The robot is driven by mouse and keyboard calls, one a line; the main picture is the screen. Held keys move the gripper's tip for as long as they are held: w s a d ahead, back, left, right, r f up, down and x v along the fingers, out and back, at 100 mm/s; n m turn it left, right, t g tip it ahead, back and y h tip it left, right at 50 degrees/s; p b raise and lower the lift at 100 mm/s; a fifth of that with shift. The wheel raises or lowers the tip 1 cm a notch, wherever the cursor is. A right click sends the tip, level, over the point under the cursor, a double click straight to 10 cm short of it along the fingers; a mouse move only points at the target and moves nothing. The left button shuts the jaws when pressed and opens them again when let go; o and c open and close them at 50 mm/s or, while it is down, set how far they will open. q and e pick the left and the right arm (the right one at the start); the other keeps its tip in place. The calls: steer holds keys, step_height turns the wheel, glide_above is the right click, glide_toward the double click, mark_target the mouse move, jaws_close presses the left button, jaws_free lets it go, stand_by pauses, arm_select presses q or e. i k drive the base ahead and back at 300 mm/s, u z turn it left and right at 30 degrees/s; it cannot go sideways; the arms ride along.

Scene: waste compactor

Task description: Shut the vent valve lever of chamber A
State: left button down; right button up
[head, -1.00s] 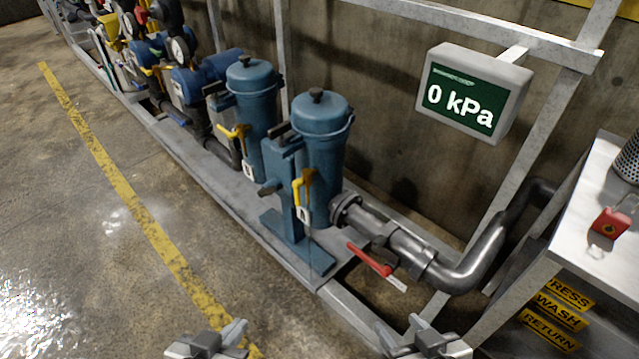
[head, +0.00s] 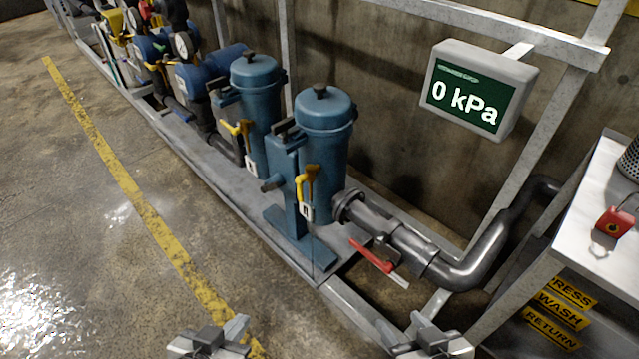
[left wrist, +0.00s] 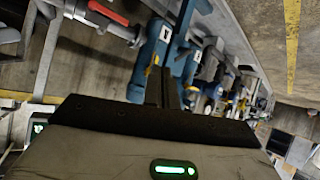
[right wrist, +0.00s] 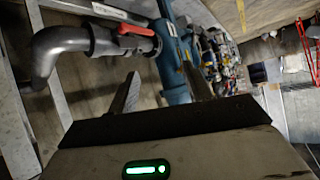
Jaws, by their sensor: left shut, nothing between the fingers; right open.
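Two blue filter chambers stand on the skid in the head view, a nearer one (head: 325,140) and a farther one (head: 256,90). Each has a yellow lever on its front: the nearer lever (head: 301,188) hangs down, and the farther lever (head: 231,127) points left. My left gripper (head: 228,332) is shut and empty at the bottom of the head view. My right gripper (head: 402,328) is open and empty to its right. Both are well apart from the levers.
A red lever (head: 370,256) sits on the grey outlet pipe (head: 470,270). A display (head: 470,90) reads 0 kPa. A bench (head: 575,215) with a red padlock (head: 614,222) stands at the right. The floor left of the skid is clear.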

mark_target(300, 180)
steer(key=k, duration=0.5)
steer(key=u, duration=0.95)
steer(key=i, duration=1)
steer(key=z, duration=1.8)
